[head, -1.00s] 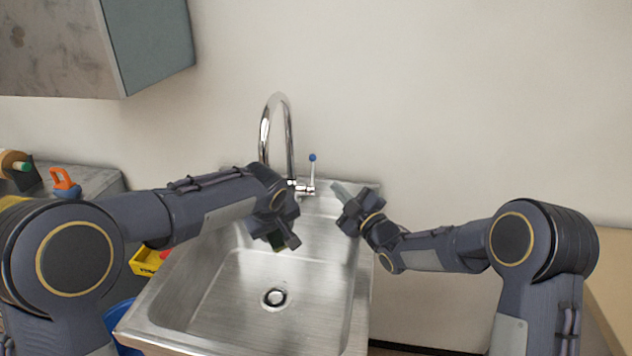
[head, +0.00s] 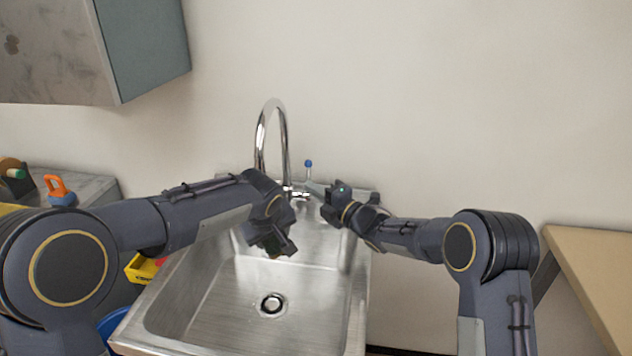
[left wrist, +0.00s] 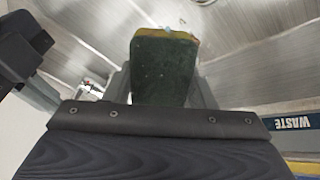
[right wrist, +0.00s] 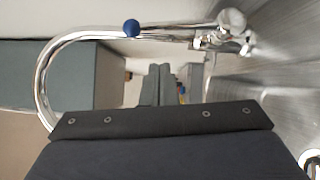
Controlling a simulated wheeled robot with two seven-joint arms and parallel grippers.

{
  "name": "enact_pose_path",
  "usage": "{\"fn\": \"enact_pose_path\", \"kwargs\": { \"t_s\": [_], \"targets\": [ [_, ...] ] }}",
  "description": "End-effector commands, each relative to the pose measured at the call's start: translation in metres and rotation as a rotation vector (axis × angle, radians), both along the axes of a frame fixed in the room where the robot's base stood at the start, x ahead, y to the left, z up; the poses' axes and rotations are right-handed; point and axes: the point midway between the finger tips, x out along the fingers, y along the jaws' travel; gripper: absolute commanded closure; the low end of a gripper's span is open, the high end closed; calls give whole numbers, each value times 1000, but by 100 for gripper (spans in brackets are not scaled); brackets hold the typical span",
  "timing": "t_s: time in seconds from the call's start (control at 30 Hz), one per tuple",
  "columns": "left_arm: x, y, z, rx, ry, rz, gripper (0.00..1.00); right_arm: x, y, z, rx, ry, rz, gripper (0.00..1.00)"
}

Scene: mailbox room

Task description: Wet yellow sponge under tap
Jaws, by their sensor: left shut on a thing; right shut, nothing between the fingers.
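The sponge (left wrist: 165,68) shows in the left wrist view as a dark green face with a thin yellow edge and pale specks. My left gripper (head: 279,249) is shut on it above the sink basin, below the tap spout. The sponge is mostly hidden in the head view. The tap (head: 284,140) is a tall chrome gooseneck with an upright lever ending in a blue knob (head: 308,163); the knob also shows in the right wrist view (right wrist: 131,28). My right gripper (head: 316,188) is shut and empty, close to the lever. I cannot tell if they touch. No water stream is visible.
The steel sink (head: 215,325) has an open basin with a drain (head: 271,304). A grey counter with an orange-handled item (head: 60,190) is at left, with a yellow bin (head: 140,268) below. A wall cabinet (head: 145,50) hangs upper left. A wooden table (head: 590,260) stands at right.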

Motion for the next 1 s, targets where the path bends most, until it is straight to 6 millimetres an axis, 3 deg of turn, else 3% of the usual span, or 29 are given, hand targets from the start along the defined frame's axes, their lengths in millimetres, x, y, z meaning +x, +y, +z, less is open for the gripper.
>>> {"fn": "enact_pose_path", "kwargs": {
  "t_s": [0.2,0.7,1.0],
  "targets": [
    [0,0,0,0,0,0,68,28,-4,3,-1,-1,-5,100],
    [0,0,0,0,0,0,68,35,-4,5,-1,1,-5,100],
    [0,0,0,0,0,0,68,56,-7,11,0,-1,-6,100]
  ]
}}
